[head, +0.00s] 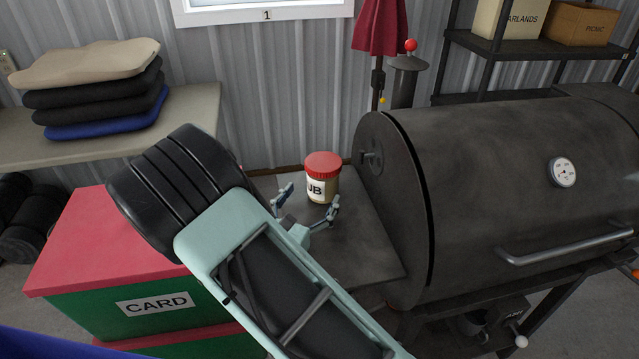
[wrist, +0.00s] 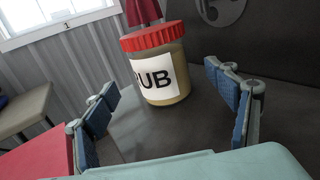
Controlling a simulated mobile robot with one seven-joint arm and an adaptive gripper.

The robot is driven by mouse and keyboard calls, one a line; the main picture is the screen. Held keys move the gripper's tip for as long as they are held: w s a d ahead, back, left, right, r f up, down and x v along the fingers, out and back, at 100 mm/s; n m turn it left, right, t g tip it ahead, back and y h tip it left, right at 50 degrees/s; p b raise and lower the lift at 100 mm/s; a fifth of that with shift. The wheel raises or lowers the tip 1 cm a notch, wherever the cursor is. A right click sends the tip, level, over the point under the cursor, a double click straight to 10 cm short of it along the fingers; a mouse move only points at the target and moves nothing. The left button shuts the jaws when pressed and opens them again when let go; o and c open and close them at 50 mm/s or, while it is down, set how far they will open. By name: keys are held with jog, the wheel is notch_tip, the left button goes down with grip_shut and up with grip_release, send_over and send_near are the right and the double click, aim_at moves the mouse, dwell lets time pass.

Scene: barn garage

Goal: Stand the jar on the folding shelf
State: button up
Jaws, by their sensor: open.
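The jar (head: 322,180) has a red lid, a tan body and a white label with dark letters. It stands upright on the dark folding shelf (head: 362,250) at the left side of the grill. In the wrist view the jar (wrist: 158,75) is ahead of my gripper, beyond the fingertips, its label facing me. My gripper (head: 308,208) is open, with one finger at each side in front of the jar, and holds nothing. The blue-padded fingers (wrist: 170,112) show at both sides of the wrist view. My arm hides part of the shelf's left and front.
The large black grill (head: 480,190) stands close at the right. A red-topped green box marked CARD (head: 90,245) is at the left. A bench (head: 200,115) with folded cushions (head: 95,90) is behind it. A closed red umbrella (head: 380,30) stands at the back.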

jog(key=shift+v, duration=2.25)
